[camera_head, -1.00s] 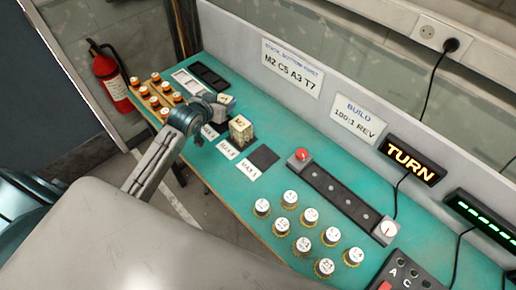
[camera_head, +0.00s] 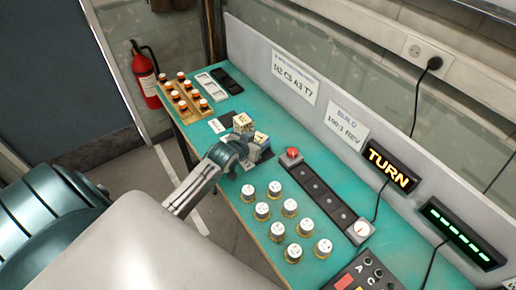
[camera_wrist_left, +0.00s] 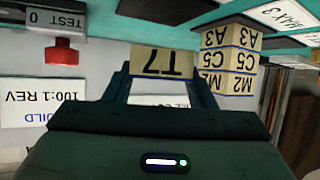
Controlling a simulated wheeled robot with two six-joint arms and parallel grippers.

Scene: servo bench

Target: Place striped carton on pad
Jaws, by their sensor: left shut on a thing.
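My left gripper (camera_head: 254,150) is shut on a tan carton marked T7 (camera_wrist_left: 163,62), which shows between the fingers in the left wrist view, where lettering appears upside down. I cannot make out stripes on it. In the head view the carton (camera_head: 261,139) is partly behind the gripper. A dark square pad (camera_wrist_left: 165,10) lies on the bench beyond the held carton in the wrist view; in the head view the gripper largely hides it. A stack of tan cartons marked M2, C5 and A3 (camera_wrist_left: 228,62) with blue lines stands beside the gripper. My right gripper is not in view.
Several white-capped jars (camera_head: 275,190) stand on the teal bench in front of the gripper. A black strip with a red button (camera_head: 291,153) lies to the right. An orange-capped bottle rack (camera_head: 181,98) and trays (camera_head: 212,84) are at the far end.

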